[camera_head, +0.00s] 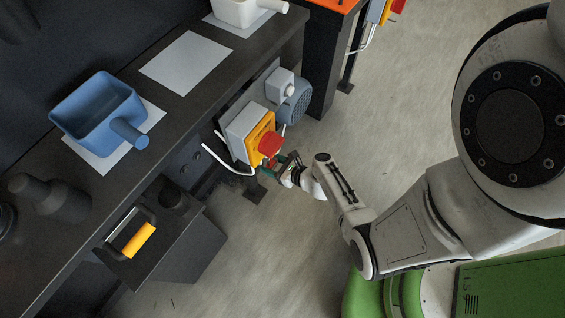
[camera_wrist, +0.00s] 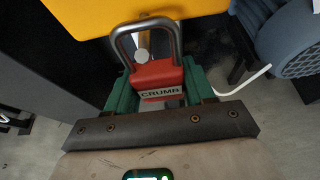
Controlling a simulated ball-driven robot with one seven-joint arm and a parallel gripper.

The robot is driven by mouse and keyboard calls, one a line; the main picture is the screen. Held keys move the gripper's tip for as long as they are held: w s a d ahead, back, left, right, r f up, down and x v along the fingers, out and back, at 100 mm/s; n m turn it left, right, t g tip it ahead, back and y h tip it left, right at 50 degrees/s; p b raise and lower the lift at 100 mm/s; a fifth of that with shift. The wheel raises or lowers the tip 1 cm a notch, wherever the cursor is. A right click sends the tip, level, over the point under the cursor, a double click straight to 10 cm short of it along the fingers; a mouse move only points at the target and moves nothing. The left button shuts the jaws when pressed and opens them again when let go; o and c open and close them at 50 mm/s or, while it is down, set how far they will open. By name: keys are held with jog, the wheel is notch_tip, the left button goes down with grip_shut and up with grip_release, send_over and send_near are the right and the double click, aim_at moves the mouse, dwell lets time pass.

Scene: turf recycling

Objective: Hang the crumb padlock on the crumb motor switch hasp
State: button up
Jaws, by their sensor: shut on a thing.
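In the wrist view the red padlock (camera_wrist: 158,76), labelled CRUMB, is upright between the green fingertips of my gripper (camera_wrist: 160,88). Its grey shackle (camera_wrist: 117,42) points away from my gripper. A small grey round part and a tan strip (camera_wrist: 144,38) show inside the shackle loop; I cannot tell whether the shackle passes through a hasp. The yellow switch plate (camera_wrist: 85,12) is just beyond the shackle.
A blue-grey motor (camera_head: 294,100) is beside the switch, and a white cable (camera_head: 222,162) loops below it. The dark bench (camera_head: 185,104) bears a blue scoop (camera_head: 95,108) and paper sheets. Floor is clear in front.

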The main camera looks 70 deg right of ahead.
jog(key=shift+f, duration=0.1)
jog(key=o, duration=1.2)
jog(key=p+v, duration=0.2)
jog(key=v, duration=0.9)
jog(key=w+a+r+n+g+y, duration=0.1)
jog(key=a+r+n+g+y, duration=0.2)
jog(key=n, duration=0.4)
jog(key=w+a+r+n+y+p, duration=0.1)
jog(key=a+n+y, duration=0.25)
jog(key=n, duration=0.25)
jog(key=w+a+r+n+g+y, duration=0.2)
jog(key=a+r+n, duration=0.15)
jog(key=n, duration=0.35)
jog(key=s+r+n+g+h, duration=0.1)
jog(key=r+n+g+h, duration=0.1)
jog(key=r+n, duration=0.2)
jog(key=s+a+r+n+g+h, duration=0.1)
jog(key=r+n+g, duration=0.1)
jog(key=r+n, duration=0.3)
jog(key=s+r+n+g+h+p, duration=0.1)
jog(key=s+r+n+g+h, duration=0.1)
jog(key=r+n, duration=0.3)
jog(key=shift+s+a+r+n+g+h, duration=0.1)
jog(key=shift+a+n+g+h, duration=0.15)
jog(key=shift+n, duration=0.85)
jog(key=shift+a+r+n+g+h, duration=0.1)
jog(key=shift+n+g, duration=0.15)
jog(key=shift+n, duration=0.85)
